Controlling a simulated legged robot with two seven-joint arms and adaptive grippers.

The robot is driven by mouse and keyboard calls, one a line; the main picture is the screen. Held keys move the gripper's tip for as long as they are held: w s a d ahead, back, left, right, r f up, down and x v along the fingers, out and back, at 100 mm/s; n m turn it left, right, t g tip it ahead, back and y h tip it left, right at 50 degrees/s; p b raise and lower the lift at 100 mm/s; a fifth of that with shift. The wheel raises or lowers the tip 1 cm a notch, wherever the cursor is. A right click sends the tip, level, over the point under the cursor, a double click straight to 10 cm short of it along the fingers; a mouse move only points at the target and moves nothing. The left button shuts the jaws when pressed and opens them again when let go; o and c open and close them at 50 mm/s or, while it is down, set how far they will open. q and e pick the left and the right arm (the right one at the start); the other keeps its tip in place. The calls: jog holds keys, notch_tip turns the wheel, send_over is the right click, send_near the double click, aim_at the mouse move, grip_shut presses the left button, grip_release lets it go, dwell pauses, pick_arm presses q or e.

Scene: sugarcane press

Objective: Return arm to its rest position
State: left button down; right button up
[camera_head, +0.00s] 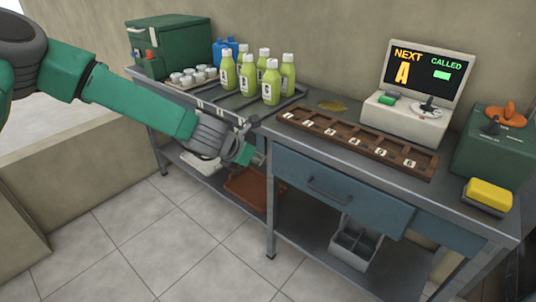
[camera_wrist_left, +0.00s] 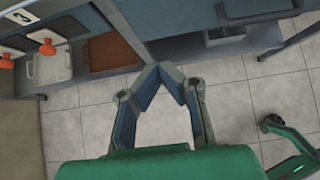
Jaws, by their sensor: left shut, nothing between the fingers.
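My left arm (camera_head: 150,104) comes in from the left in the head view and reaches to the front edge of the metal workbench (camera_head: 330,165). My left gripper (camera_head: 250,148) is in front of the bench, near the left end of the blue drawer. In the left wrist view the fingertips of my left gripper (camera_wrist_left: 160,72) meet, with bare floor between the bent fingers and nothing held.
Several green bottles (camera_head: 248,75) stand in a rack behind the gripper. A wooden numbered tray (camera_head: 350,145), a screen (camera_head: 428,75) and a yellow sponge (camera_head: 489,194) are on the bench. A brown tray (camera_head: 248,188) lies on the lower shelf. The tiled floor (camera_head: 130,235) in front is clear.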

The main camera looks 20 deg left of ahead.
pick_arm(q)
jog(key=s+d+f+m+g+y, duration=0.1)
jog(key=s+d+f+m+g, duration=0.1)
jog(key=s+f+m, duration=0.7)
jog(key=s+d+f+m+g, duration=0.2)
jog(key=s+f+m, duration=0.4)
jog(key=s, duration=0.4)
jog(key=s+a+f+m+g+y, duration=0.1)
jog(key=s+a+m, duration=0.3)
jog(key=s+m, duration=0.4)
jog(key=s+a+f+m+g+y, duration=0.1)
jog(key=s+a+m, duration=0.3)
jog(key=s+m, duration=0.5)
jog(key=s+f+g, duration=0.1)
jog(key=s, duration=0.4)
jog(key=shift+s+f+m+g, duration=0.2)
jog(key=shift+m+g, duration=0.1)
jog(key=shift+g, duration=0.1)
jog(key=shift+a, duration=0.1)
